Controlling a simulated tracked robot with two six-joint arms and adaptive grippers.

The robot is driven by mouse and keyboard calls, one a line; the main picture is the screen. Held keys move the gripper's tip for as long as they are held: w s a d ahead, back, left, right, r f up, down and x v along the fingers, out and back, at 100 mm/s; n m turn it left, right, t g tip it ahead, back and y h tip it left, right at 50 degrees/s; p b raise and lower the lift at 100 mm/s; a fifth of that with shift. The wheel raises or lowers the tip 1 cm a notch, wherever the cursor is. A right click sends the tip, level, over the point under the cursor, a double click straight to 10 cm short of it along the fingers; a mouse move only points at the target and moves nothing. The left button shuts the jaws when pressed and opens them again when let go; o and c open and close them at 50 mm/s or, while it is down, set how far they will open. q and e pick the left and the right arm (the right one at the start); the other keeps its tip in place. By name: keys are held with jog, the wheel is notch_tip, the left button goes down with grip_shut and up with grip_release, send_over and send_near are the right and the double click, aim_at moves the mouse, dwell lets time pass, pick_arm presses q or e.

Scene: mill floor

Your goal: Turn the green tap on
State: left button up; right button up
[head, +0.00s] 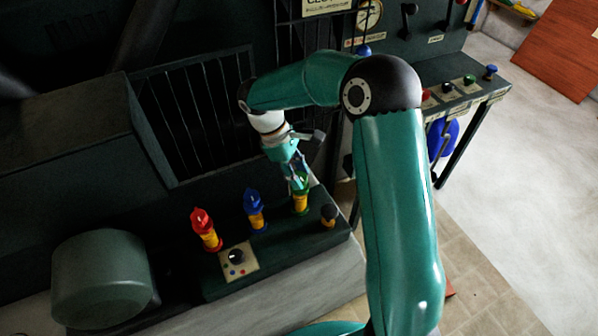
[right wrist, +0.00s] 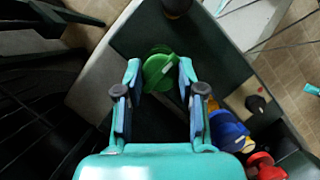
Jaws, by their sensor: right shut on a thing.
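The green tap (head: 301,203) stands on a dark bench at the right end of a row of taps, with a yellow body under its green top. My right gripper (head: 298,184) reaches down onto it from above and is shut on its green handle. In the right wrist view the green handle (right wrist: 158,71) sits between the two fingertips of my right gripper (right wrist: 160,73). The fingers hide part of the handle in the head view, so I cannot tell its exact turn. My left gripper is not in view.
A blue tap (head: 253,207) and a red tap (head: 202,224) stand left of the green one. A black-topped fitting (head: 328,214) is close on its right. A small knob panel (head: 238,261) lies in front. A barred grille (head: 200,115) rises behind.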

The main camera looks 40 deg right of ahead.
jog(key=shift+s+f, duration=0.15)
jog(key=o, duration=1.1)
jog(key=shift+w+r, duration=0.3)
jog(key=shift+r, duration=0.25)
jog(key=v, duration=1.1)
jog(key=shift+f, duration=0.1)
